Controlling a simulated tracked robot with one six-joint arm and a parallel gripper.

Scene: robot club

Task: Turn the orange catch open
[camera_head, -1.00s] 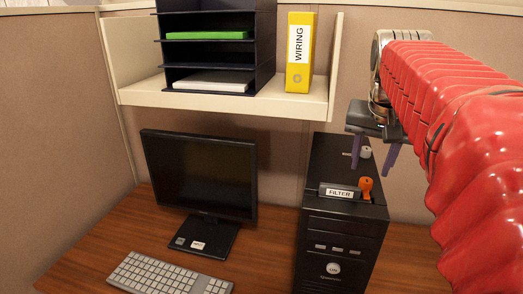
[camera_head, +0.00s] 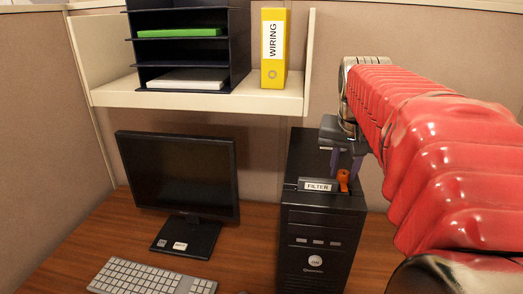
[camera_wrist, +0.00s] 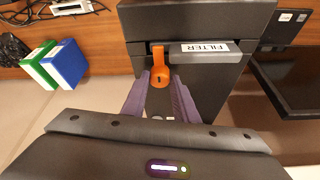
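The orange catch (camera_head: 343,179) is on top of the black computer tower, at the right end of the FILTER label plate (camera_head: 318,185). In the wrist view the catch (camera_wrist: 158,68) has a narrow bar and a rounder end with a dark slot. My gripper (camera_head: 346,168) is above the tower top with its two purple fingers pointing down. In the wrist view my gripper (camera_wrist: 160,84) is open, and the round end shows between the fingertips with a gap on each side. I cannot tell whether the tips are down at the catch's height.
The tower (camera_head: 318,235) stands on the wooden desk, right of a monitor (camera_head: 178,175) and keyboard (camera_head: 150,278). A shelf (camera_head: 200,100) with trays and a yellow WIRING binder (camera_head: 273,48) is above. Green and blue binders (camera_wrist: 64,64) show in the wrist view.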

